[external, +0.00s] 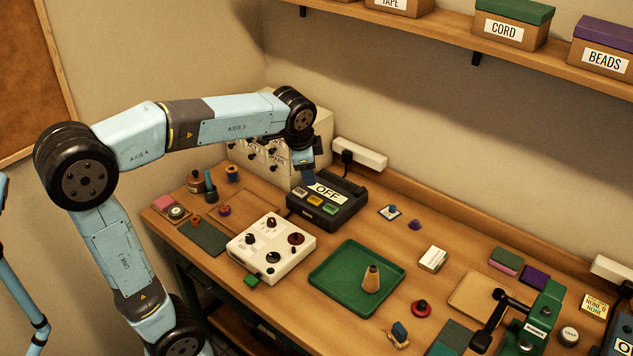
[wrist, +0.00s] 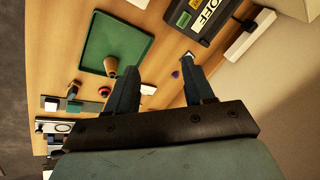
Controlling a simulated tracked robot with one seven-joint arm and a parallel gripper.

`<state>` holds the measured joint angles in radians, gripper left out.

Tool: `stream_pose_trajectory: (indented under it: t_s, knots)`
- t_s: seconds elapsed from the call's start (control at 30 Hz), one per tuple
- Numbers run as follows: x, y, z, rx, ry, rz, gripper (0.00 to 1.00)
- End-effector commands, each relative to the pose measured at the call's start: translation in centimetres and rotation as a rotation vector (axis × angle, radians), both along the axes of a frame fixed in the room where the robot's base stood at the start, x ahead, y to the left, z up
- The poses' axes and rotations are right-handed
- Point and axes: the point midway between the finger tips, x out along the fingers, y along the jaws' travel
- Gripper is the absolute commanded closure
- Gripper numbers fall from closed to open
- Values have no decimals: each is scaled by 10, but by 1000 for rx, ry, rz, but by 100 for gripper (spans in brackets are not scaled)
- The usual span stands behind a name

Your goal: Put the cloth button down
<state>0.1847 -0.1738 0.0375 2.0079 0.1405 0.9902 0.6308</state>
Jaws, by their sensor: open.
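My gripper (wrist: 162,88) is open, with its two fingers wide apart and nothing between them that I can see held. In the external view it hangs from the arm's end (external: 309,162), above the dark box marked OFF, and is partly hidden by the wrist. A small purple piece (external: 415,224) lies on the table right of that box; in the wrist view it (wrist: 175,74) shows beyond the gap between the fingers. A small blue piece on a white card (external: 390,212) lies just left of it. I cannot tell for sure which small piece is the cloth button.
The green tray (external: 331,279) holds a tan cone (external: 371,279). A white control box (external: 262,262) with knobs, the OFF box (external: 318,214) and a white drawer cabinet (external: 322,128) stand left. A green press (external: 540,318) stands front right. Bare wood lies around the purple piece.

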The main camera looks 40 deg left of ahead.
Motion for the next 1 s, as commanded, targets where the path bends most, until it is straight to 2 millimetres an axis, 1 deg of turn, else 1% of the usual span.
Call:
stream_pose_trajectory:
  t_s: [0.03,0.17,0.2,0.27,0.3,0.5,0.6,0.7,0.8,1.0]
  knots:
    - [-20,7,2,-26,-16,51,48]
    - [-63,19,1,-96,-51,189,48]
    - [-76,22,0,-118,-60,231,48]
    - [-96,26,-3,-150,-73,294,48]
    - [-109,29,-6,-171,-83,336,48]
    - [-170,38,-24,-278,-131,540,48]
    - [-195,40,-36,-326,-150,628,48]
    - [-212,42,-45,-361,-164,693,48]
    - [-222,42,-51,-385,-172,734,48]
    - [-227,42,-55,-396,-175,756,48]
